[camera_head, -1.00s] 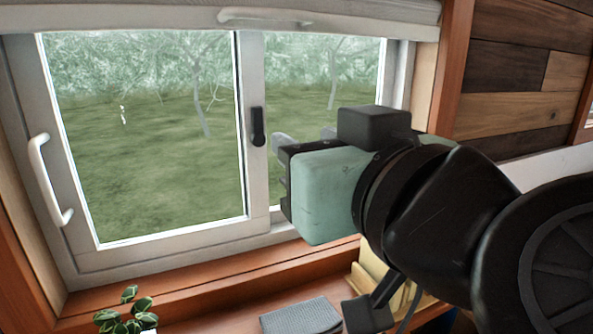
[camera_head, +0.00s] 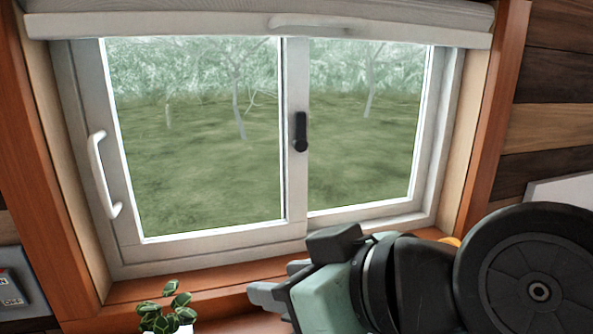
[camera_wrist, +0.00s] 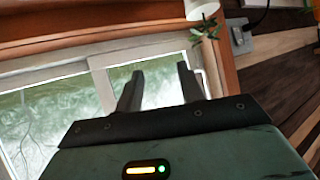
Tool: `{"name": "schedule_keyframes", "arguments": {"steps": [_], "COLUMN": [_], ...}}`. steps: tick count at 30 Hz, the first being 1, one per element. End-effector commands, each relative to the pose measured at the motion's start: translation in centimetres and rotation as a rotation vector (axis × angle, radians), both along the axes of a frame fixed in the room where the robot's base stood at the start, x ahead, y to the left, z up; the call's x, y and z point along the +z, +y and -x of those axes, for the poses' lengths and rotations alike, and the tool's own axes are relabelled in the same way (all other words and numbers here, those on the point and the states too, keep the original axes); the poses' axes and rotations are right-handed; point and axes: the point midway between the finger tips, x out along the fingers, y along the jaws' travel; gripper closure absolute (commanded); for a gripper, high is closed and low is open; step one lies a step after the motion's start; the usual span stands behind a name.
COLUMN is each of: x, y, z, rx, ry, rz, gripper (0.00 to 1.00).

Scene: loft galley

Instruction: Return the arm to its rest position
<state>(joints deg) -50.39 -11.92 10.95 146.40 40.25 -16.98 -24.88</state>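My gripper (camera_head: 268,296) is low at the bottom middle of the head view, in front of the window sill. Its green body and dark wrist link reach in from the right. In the wrist view my gripper (camera_wrist: 158,90) has two dark fingers standing apart, with nothing between them but the window behind. It is open and empty.
A white-framed window (camera_head: 296,225) with a black latch and a white handle (camera_head: 103,175) fills the middle. A potted plant (camera_head: 168,313) stands at the sill, left of my gripper; a plant also shows in the wrist view (camera_wrist: 205,30). A grey switch panel (camera_head: 18,290) is at the left.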

Motion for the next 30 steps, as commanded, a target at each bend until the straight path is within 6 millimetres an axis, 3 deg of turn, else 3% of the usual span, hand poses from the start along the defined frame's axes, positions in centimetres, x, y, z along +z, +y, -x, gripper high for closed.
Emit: {"name": "schedule_keyframes", "arguments": {"steps": [6, 12, 18, 30], "x": [-7.8, -11.7, -12.5, -12.6], "y": [-4.7, -11.2, -14.7, -14.9], "z": [2.1, 4.2, 5.3, 5.4], "rx": [0.053, 0.005, -0.038, -0.041], "ry": [0.349, 0.612, 0.724, 0.732], "rz": [0.287, 0.550, 0.679, 0.691], "gripper": [0.62, 0.62, 0.62, 0.62]}}
